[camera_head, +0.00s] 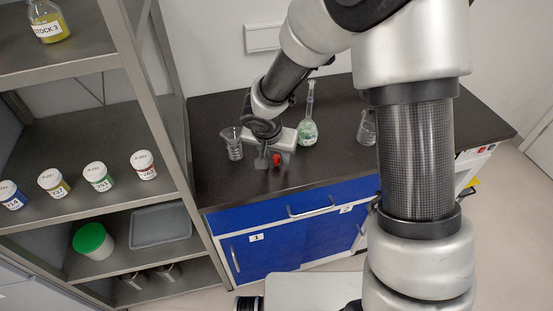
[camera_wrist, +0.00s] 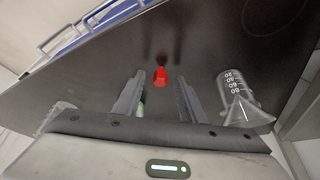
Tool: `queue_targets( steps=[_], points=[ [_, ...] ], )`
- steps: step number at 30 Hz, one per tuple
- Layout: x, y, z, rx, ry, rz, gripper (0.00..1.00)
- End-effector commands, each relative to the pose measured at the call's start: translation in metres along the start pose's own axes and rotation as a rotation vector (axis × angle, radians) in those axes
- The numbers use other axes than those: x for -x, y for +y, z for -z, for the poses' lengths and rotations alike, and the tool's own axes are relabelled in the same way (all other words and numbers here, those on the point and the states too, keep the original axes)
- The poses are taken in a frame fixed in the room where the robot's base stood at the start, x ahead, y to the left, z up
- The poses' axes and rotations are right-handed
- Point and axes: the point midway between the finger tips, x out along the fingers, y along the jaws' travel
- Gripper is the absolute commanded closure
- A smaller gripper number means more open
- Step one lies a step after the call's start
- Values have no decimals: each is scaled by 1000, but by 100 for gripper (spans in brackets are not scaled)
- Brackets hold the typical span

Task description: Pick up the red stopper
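The red stopper (camera_wrist: 160,77) is a small red piece on the dark bench top. In the wrist view it appears in the gap between the tips of my gripper (camera_wrist: 159,85). My gripper is open, with one finger on each side of this gap and nothing held. In the head view the stopper (camera_head: 278,158) shows as a red spot just right of my gripper (camera_head: 264,161), low over the bench near its front edge. I cannot tell the exact height of the fingertips above the stopper.
A graduated glass beaker with a funnel (camera_wrist: 236,95) stands close beside my gripper. A flask with green contents (camera_head: 308,131) stands behind and to the right. Another glass vessel (camera_head: 367,127) is farther right. A metal shelf (camera_head: 168,110) stands left of the bench (camera_head: 215,185).

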Motion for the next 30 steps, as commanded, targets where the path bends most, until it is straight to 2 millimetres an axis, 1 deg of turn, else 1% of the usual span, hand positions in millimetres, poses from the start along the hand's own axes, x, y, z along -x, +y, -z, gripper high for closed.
queue_targets(
  steps=[2, 6, 8, 9, 20, 23, 30],
  points=[
    [0, 0, 0, 0, 0, 0, 64],
    [0, 0, 0, 0, 0, 0, 88],
    [0, 0, 0, 1, 0, 0, 98],
    [0, 0, 0, 1, 0, 0, 100],
    [3, 0, 1, 1, 1, 1, 100],
    [14, -1, 7, -1, 3, 2, 100],
    [59, 0, 25, -2, 3, 2, 100]
  ],
)
